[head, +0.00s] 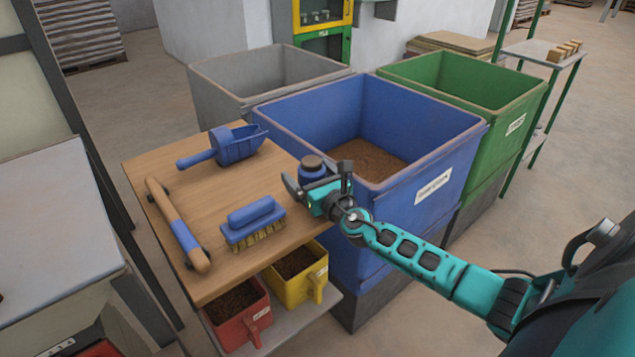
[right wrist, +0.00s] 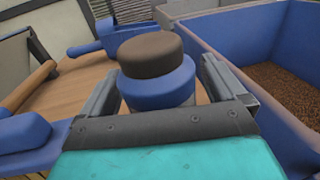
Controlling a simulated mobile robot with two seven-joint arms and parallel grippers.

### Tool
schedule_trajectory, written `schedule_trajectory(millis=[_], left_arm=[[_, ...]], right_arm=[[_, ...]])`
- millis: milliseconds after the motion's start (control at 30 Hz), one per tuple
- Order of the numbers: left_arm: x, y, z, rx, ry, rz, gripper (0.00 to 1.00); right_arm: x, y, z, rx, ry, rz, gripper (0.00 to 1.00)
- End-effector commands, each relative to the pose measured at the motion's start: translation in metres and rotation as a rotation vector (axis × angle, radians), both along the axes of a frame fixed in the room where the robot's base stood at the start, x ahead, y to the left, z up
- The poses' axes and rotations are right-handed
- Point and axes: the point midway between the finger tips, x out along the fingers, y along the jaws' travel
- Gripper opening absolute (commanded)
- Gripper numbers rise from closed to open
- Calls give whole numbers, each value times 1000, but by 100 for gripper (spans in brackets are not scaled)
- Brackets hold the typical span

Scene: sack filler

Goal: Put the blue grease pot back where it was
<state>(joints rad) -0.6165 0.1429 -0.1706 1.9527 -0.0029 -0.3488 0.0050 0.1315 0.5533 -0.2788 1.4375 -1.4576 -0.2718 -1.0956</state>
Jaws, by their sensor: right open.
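The blue grease pot (head: 312,170) with a brown lid stands upright at the right edge of the wooden table top (head: 205,185), close to the blue bin. My right gripper (head: 317,188) is open with its fingers on either side of the pot. In the right wrist view the pot (right wrist: 157,72) sits between the two open fingers (right wrist: 158,95), and its lower part is hidden by my gripper's body. I cannot tell whether a finger touches it. My left gripper is not in view.
On the table are a blue scoop (head: 228,147), a blue brush (head: 253,222) and a handled tool (head: 178,225). A blue bin (head: 420,150) with brown granules stands right of the table, grey (head: 225,85) and green (head: 440,80) bins behind.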

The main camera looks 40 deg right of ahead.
Motion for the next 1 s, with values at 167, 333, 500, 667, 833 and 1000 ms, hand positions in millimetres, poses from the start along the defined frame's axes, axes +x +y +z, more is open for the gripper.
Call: schedule_trajectory(millis=[167,333,500,667,833,1000], left_arm=[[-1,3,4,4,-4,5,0],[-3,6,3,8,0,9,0],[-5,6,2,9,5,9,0],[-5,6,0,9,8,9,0],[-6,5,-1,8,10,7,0],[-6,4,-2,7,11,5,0]], right_arm=[[-20,1,1,-2,3,0,97],[-52,4,1,-2,4,2,97],[-83,7,1,-1,3,1,97],[-105,8,0,-1,3,0,97],[-117,9,1,1,1,0,97],[-130,17,-17,219,45,-28,97]])
